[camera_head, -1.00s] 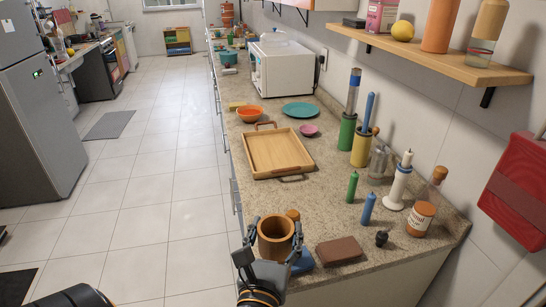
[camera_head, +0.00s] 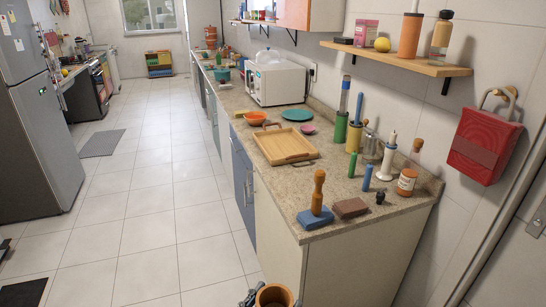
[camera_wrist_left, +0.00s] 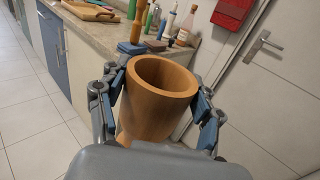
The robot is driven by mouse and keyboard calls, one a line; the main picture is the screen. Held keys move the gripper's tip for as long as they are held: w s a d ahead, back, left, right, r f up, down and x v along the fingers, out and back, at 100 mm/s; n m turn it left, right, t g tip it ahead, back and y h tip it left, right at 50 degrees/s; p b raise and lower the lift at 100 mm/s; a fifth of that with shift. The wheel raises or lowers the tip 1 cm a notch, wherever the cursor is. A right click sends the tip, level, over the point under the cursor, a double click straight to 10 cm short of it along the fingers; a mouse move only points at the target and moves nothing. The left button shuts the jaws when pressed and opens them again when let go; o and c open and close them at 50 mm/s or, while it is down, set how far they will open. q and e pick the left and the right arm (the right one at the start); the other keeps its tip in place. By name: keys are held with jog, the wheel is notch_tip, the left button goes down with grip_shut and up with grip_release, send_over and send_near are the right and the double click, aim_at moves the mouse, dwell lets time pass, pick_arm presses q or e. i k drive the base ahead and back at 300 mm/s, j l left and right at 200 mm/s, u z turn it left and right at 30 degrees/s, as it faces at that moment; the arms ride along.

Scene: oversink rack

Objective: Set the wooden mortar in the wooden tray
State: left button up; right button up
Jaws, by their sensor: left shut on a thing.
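The wooden mortar (camera_head: 273,297) is at the bottom edge of the head view, in front of the counter's near end and below its top. My left gripper (camera_wrist_left: 158,105) is shut on it, with a blue-padded finger on each side of its wall. The mortar is upright or slightly tilted, and its inside looks empty. The wooden tray (camera_head: 268,144) lies empty on the counter, well beyond the gripper; its near corner also shows in the left wrist view (camera_wrist_left: 88,12). My right gripper is not in view.
A wooden pestle-like piece (camera_head: 317,193) stands by a blue sponge (camera_head: 315,218) at the counter's near corner, beside a brown block (camera_head: 350,208). Bottles and candles line the right side. An orange bowl (camera_head: 255,118) and teal plate (camera_head: 297,115) lie behind the tray.

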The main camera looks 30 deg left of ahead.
aim_at(283, 146)
jog(key=z, duration=0.4)
jog(key=k+z, duration=0.15)
jog(key=z, duration=0.25)
jog(key=k+z, duration=0.1)
jog(key=z, duration=0.3)
jog(key=j, duration=2.8)
jog(key=i+z, duration=0.05)
